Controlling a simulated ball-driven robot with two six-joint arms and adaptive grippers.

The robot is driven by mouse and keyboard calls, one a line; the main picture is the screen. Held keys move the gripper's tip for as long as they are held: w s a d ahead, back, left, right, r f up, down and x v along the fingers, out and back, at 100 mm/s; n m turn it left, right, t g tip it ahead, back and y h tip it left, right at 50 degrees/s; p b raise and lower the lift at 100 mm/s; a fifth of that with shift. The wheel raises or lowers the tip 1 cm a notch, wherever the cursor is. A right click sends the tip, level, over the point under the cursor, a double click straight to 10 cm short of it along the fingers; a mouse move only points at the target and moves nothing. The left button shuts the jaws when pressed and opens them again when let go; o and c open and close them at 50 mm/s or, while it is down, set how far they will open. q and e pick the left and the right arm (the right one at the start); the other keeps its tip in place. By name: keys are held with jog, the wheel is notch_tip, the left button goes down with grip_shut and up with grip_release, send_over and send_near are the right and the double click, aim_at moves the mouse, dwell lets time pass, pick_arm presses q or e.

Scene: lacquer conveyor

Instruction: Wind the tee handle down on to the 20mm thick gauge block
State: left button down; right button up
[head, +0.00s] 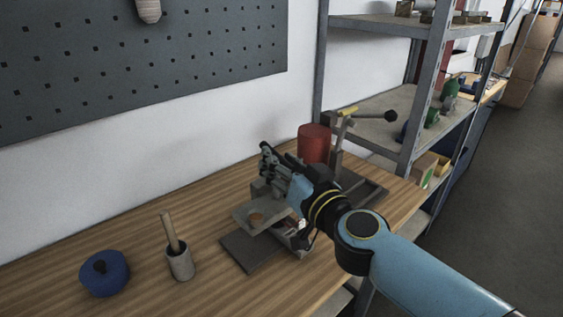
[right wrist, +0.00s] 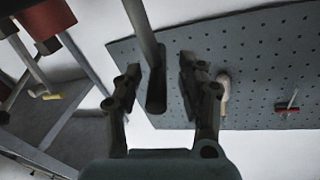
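My right gripper (head: 268,158) is above the grey metal fixture (head: 247,217) on the bench, with my blue arm reaching in from the lower right. In the right wrist view its two fingers (right wrist: 158,92) stand apart. A grey bar (right wrist: 140,28) with a dark, rounded end comes down between them; it looks like part of the tee handle, but I cannot be sure. Gaps show on both sides of the bar. A grey block sits on the fixture under the gripper; I cannot tell whether it is the gauge block. My left gripper is out of view.
A red cylinder (head: 314,143) and a lever with a black ball (head: 390,116) stand behind my wrist. A dark tray (head: 374,192) is to the right.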

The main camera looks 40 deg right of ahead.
jog(key=shift+s, duration=0.15)
jog(key=s+a, duration=0.1)
jog(key=s, duration=1)
jog(key=shift+s+a, duration=0.35)
